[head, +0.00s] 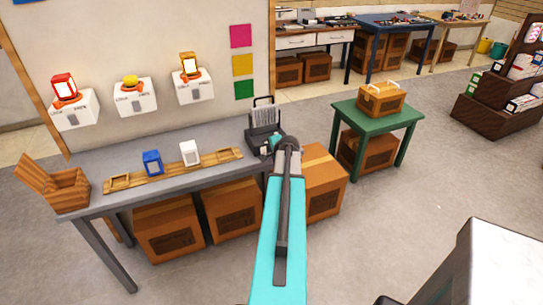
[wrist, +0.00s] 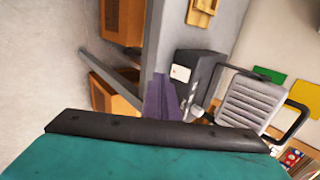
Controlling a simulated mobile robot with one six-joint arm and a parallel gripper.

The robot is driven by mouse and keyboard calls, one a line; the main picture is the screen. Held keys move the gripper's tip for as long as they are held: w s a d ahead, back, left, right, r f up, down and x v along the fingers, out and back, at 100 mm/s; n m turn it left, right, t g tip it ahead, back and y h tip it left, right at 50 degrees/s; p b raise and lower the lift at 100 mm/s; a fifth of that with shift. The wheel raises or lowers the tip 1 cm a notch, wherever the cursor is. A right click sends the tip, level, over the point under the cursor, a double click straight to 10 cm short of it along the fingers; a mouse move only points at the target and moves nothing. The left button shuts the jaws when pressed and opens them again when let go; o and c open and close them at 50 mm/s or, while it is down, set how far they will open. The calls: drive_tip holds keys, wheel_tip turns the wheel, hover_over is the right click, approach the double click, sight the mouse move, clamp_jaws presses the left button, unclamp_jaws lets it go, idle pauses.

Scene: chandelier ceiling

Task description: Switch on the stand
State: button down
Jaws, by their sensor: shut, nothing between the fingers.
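A dark device with an upright ribbed grey panel and a black handle, apparently the stand (head: 264,135), is at the right end of the grey workbench (head: 100,160). The wrist view shows its dark box-shaped base (wrist: 200,75), with a small white switch-like part (wrist: 180,73) on one face. I cannot tell the switch's position. My gripper (head: 272,146) is shut and empty, close in front of the base. A purple-grey finger part shows beside the base in the wrist view (wrist: 162,98). I cannot tell whether it touches the device. My arm hides part of the bench corner.
A blue block (head: 152,163) and a white block (head: 190,154) sit on a wooden rail. A wooden box (head: 67,190) is at the bench's left. Three lamp boxes (head: 135,97) are on the wall. Cardboard boxes (head: 168,230) stand below. A green table (head: 380,115) is to the right.

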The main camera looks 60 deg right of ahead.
sight(266, 153)
drive_tip(key=shift+w+d+f+p, duration=0.25)
drive_tip(key=shift+w+d+p, duration=0.1)
drive_tip(key=shift+w+d, duration=0.25)
drive_tip(key=shift+w+d+f+p, duration=0.25)
drive_tip(key=shift+w+d+p, duration=0.1)
drive_tip(key=shift+w, duration=0.4)
drive_tip(key=shift+w+d+f+p, duration=0.25)
drive_tip(key=shift+w+d+p, duration=0.1)
drive_tip(key=shift+w+d, duration=0.25)
drive_tip(key=shift+a, duration=0.1)
